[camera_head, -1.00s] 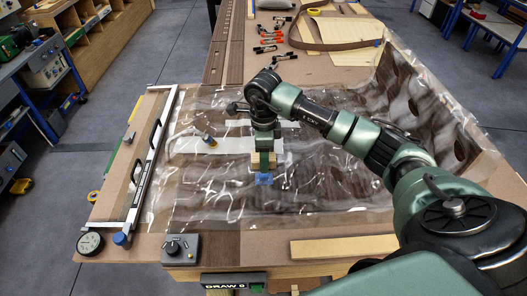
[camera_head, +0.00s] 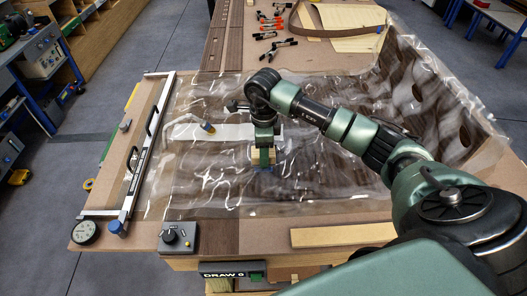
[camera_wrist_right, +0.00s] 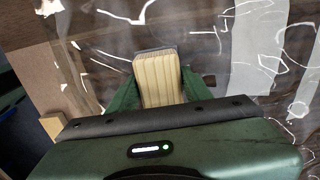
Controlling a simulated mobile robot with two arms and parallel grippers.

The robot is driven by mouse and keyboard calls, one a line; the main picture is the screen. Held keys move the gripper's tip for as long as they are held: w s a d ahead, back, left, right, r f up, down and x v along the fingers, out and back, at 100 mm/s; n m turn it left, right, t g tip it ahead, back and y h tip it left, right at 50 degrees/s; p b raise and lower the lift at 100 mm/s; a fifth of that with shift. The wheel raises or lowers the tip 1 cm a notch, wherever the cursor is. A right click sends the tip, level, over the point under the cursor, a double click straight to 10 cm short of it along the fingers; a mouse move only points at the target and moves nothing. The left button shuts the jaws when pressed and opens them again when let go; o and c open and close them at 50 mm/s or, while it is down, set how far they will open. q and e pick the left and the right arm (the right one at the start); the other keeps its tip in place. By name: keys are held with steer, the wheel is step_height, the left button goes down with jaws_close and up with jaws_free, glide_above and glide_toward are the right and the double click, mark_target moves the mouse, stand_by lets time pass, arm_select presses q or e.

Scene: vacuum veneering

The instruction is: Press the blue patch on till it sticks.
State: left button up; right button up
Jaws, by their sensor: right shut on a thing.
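My right gripper (camera_head: 262,158) is shut on a pale block, which shows as a ribbed cream pad (camera_wrist_right: 158,80) in the right wrist view. In the head view the block points down at the clear plastic sheet (camera_head: 205,180) over the dark veneer. The blue patch (camera_head: 264,170) is mostly hidden under the block and fingers; only a thin bluish edge shows there. The block is over the patch and looks to be on it, but I cannot tell how firmly it touches. My left gripper is out of view.
A white strip (camera_head: 225,132) with a small blue-and-yellow item (camera_head: 208,128) lies left of the gripper. A metal bar frame (camera_head: 140,150) runs along the left. A dial box (camera_head: 178,238) and a gauge (camera_head: 84,232) stand at the front. Several clamps (camera_head: 275,25) lie at the back.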

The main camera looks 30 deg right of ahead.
steer(key=shift+f+b, duration=0.35)
stand_by(1.4)
steer(key=shift+r, duration=0.1)
steer(key=shift+r+p, duration=0.6)
steer(key=shift+r, duration=0.25)
steer(key=shift+r+p, duration=1)
steer(key=shift+r, duration=1.1)
